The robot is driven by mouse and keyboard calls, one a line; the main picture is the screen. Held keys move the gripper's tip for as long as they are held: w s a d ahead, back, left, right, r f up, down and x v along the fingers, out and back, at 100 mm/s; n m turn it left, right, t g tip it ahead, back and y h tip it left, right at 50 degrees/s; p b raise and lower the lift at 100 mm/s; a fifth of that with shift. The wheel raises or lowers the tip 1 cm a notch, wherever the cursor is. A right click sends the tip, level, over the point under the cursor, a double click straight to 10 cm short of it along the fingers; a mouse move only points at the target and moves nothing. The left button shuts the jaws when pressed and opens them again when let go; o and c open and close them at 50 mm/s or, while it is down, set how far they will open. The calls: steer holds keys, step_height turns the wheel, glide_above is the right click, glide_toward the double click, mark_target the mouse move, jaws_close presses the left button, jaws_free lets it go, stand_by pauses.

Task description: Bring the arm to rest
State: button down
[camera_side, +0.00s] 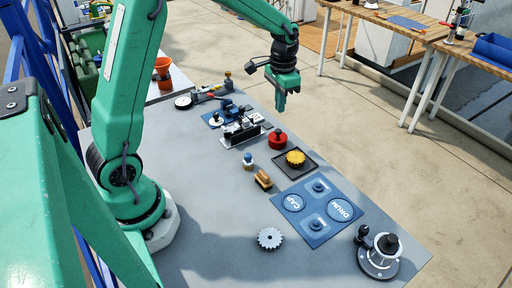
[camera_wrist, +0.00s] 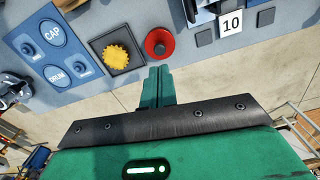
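My green gripper (camera_side: 283,104) hangs in the air over the far right edge of the grey table (camera_side: 205,235) in the side view, pointing down. In the wrist view its two green fingers (camera_wrist: 158,86) lie side by side with no clear gap, and nothing shows between them. The fingertips are well above the table and touch nothing. The arm is raised and stretched from its base at the table's left.
Below stand a red round part (camera_side: 278,139), a yellow gear (camera_side: 295,157) on a dark tray, a blue CAP and DRUM mat (camera_side: 317,211), a winch-like drum (camera_side: 379,255), a silver gear (camera_side: 270,238), a wooden block (camera_side: 263,179) and a blue vise-like fixture (camera_side: 228,113). Open floor lies beyond.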

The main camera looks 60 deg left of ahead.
steer(key=shift+r, duration=0.1)
steer(key=s+d+r+t, duration=0.3)
steer(key=s+d+r, duration=0.1)
steer(key=s+r, duration=0.6)
steer(key=s+d+r+n+t, duration=0.1)
steer(key=s+d+r+t, duration=0.1)
steer(key=s, duration=1)
steer(key=shift+n+t, duration=0.3)
stand_by(0.6)
